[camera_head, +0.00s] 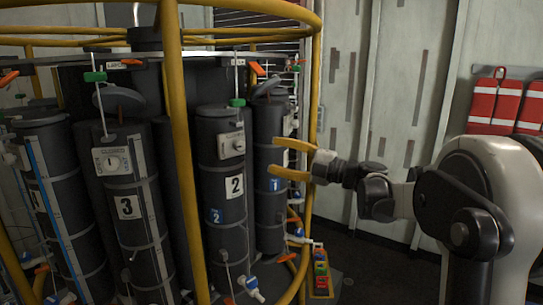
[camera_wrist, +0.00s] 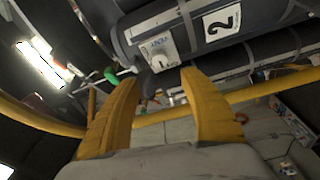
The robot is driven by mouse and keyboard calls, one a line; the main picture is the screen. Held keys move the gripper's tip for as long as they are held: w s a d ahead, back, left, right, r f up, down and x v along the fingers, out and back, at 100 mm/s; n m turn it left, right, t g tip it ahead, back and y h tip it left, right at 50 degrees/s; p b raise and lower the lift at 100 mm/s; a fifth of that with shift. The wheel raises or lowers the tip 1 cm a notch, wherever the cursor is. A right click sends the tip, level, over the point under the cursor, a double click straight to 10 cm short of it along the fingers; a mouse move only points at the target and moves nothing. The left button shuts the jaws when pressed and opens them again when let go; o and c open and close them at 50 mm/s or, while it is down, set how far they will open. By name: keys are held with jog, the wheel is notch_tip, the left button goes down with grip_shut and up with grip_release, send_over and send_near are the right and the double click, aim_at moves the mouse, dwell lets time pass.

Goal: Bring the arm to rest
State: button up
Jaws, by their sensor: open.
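My gripper (camera_head: 275,156) has two yellow fingers spread apart, with nothing between them. In the head view my arm (camera_head: 440,195) reaches in from the right, and the fingers point left toward the dark bottle rack. The fingertips overlap a dark cylinder (camera_head: 268,215) with a blue label; I cannot tell how near they are to it. The wrist view shows the two fingers (camera_wrist: 160,80) apart. A cylinder marked 2 (camera_wrist: 232,22) lies beyond them there, and it also shows in the head view (camera_head: 222,150).
A yellow tubular frame (camera_head: 172,120) rings the cylinders, including one marked 3 (camera_head: 125,190). A yellow tray (camera_head: 321,280) with coloured pieces is low at centre. Red-and-white padded items (camera_head: 494,102) hang on the right wall. Dark floor shows below my arm.

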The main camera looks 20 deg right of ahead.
jog(key=s+d+f+m+t+h+b, duration=0.3)
jog(key=s+f+m+h+b, duration=0.9)
jog(key=f+m+h+b, duration=0.65)
jog(key=s+a+f+m+g+y+b, duration=0.2)
jog(key=s+a+f+g, duration=0.3)
jog(key=s+f, duration=0.5)
jog(key=s+a+f+m+g+y+b, duration=0.2)
jog(key=s+a+f, duration=0.4)
jog(key=s+f, duration=0.4)
notch_tip(320, 180, down, 7)
jog(key=m+g+y, duration=0.1)
jog(key=m+g, duration=0.1)
jog(key=shift+s+r+g+b, duration=0.15)
jog(key=shift+s+g+b, duration=0.25)
jog(key=shift+y, duration=0.25)
jog(key=shift+c, duration=0.6)
